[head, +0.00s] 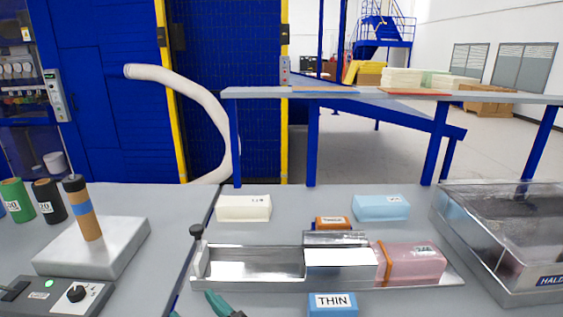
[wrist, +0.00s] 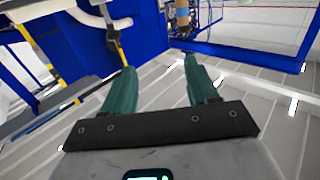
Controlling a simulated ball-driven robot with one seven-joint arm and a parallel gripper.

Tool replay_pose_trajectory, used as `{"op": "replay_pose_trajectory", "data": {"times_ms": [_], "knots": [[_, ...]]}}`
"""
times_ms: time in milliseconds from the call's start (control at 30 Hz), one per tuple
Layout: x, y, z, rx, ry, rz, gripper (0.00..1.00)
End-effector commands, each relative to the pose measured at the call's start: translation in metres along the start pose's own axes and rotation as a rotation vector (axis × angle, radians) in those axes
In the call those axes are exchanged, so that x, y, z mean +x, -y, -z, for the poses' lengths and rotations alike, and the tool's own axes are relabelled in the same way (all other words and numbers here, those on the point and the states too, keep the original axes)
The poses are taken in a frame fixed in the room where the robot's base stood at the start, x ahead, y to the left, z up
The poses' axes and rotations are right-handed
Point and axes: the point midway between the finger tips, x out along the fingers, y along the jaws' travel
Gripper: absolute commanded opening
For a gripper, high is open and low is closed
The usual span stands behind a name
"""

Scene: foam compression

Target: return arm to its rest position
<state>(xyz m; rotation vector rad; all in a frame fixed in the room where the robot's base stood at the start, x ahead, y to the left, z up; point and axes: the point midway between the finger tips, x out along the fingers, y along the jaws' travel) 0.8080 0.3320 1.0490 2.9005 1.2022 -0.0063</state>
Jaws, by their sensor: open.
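My gripper shows in the wrist view (wrist: 157,75) with two green fingers spread apart and nothing between them. In the head view only the green fingertips (head: 207,306) show at the bottom edge, in front of the metal fixture (head: 215,280). The gripper is apart from the blocks on the table. The wrist view is tilted and looks past the fingers at blue panels and a pale, lined surface. Most of my arm is hidden below the head view.
A pink foam block (head: 415,265) sits at the fixture's right end. A blue block marked THIN (head: 333,306) lies in front. White (head: 243,208) and light-blue (head: 381,208) blocks lie behind. A metal tray (head: 465,240) stands right, a grey base with a cylinder (head: 92,250) left.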

Motion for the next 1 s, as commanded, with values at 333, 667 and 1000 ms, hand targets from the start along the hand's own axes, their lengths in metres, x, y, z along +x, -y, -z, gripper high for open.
{"op": "replay_pose_trajectory", "data": {"times_ms": [333, 667, 1000], "knots": [[-0.033, -0.043, -0.033, 0.022, 0.136, -0.088, 0.59], [-0.109, -0.106, -0.089, 0.087, 0.382, -0.245, 0.59], [-0.309, -0.166, -0.172, 0.308, 0.853, -0.566, 0.59]]}}
